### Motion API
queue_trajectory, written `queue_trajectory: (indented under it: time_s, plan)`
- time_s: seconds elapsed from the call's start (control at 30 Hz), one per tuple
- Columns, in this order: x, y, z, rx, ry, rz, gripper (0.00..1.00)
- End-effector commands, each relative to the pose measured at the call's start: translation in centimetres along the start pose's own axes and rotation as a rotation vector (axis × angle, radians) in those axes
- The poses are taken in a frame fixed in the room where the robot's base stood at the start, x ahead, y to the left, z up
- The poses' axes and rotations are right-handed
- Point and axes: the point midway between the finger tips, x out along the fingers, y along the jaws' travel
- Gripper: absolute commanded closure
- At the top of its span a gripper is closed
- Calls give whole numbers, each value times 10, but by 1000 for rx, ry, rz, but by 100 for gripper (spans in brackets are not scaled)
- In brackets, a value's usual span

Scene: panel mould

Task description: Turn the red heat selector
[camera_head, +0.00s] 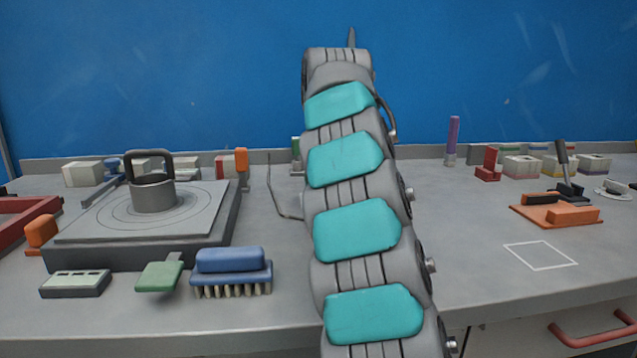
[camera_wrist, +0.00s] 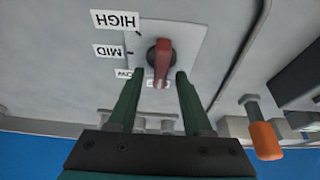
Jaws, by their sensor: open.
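In the wrist view, the red heat selector (camera_wrist: 164,58) sits on a pale square plate (camera_wrist: 187,38). Its handle points toward the bottom of the picture, at a label mostly covered by it and too small to read. The labels HIGH (camera_wrist: 115,21) and MID (camera_wrist: 109,51) appear upside down on the left; a third label is partly hidden by a finger. My gripper (camera_wrist: 160,74) is open, its two green fingers on either side of the selector handle, with gaps visible; I cannot tell whether either touches. In the head view my arm hides the selector and gripper.
A hot plate (camera_head: 70,241) with a grey pot (camera_head: 154,196) stands left on the bench. A blue brush (camera_head: 231,271) and green scraper (camera_head: 160,276) lie before it. An orange-handled item (camera_wrist: 265,138) is right of my fingers.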

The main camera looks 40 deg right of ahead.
Motion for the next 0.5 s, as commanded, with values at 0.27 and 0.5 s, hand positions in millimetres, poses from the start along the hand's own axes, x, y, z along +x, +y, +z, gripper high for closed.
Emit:
queue_trajectory:
  time_s: [0.27,0.5]
  plan:
    - [-1,0,0,0,1,0,69]
    - [-1,0,0,0,1,0,96]
